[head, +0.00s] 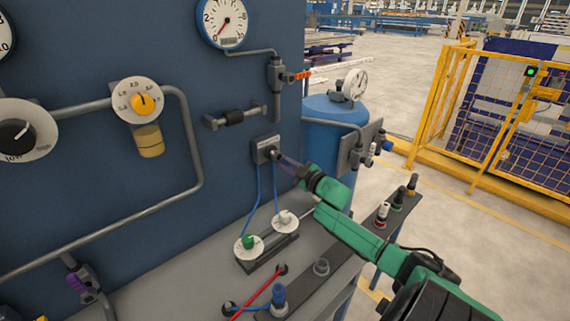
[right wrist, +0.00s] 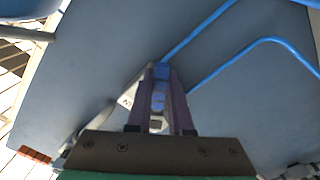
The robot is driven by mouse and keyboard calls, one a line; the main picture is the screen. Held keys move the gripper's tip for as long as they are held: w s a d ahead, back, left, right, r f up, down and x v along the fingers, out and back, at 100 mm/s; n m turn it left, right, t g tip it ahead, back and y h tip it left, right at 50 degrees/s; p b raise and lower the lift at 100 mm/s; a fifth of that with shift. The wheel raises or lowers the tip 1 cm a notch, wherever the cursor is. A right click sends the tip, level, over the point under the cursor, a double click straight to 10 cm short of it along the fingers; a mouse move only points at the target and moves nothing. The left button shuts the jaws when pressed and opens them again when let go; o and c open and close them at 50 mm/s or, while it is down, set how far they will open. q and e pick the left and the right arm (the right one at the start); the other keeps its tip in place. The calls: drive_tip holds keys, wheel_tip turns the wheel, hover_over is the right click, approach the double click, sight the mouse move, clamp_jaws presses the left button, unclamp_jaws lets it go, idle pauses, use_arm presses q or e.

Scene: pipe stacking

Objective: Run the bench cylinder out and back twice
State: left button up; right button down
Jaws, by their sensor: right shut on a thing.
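A small grey valve box (head: 265,149) with a label sits on the blue panel, and two blue tubes run down from it to the bench. My right gripper (head: 284,162) reaches up to this valve and is shut on its lever. In the right wrist view the purple fingers (right wrist: 160,95) close around a small blue and grey lever (right wrist: 160,75), partly hidden between them. My left gripper is not in view.
A gauge (head: 225,22), pipes and a yellow-knobbed regulator (head: 141,101) are on the panel. A blue tank (head: 330,115) stands behind my right arm. A yellow fence (head: 440,110) stands at right.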

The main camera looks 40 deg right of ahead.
drive_tip(key=c, duration=0.8)
unclamp_jaws()
drive_tip(key=shift+s, duration=0.1)
drive_tip(key=s, duration=1.4)
drive_tip(key=shift+s+a, duration=0.15)
drive_tip(key=shift+s, duration=0.1)
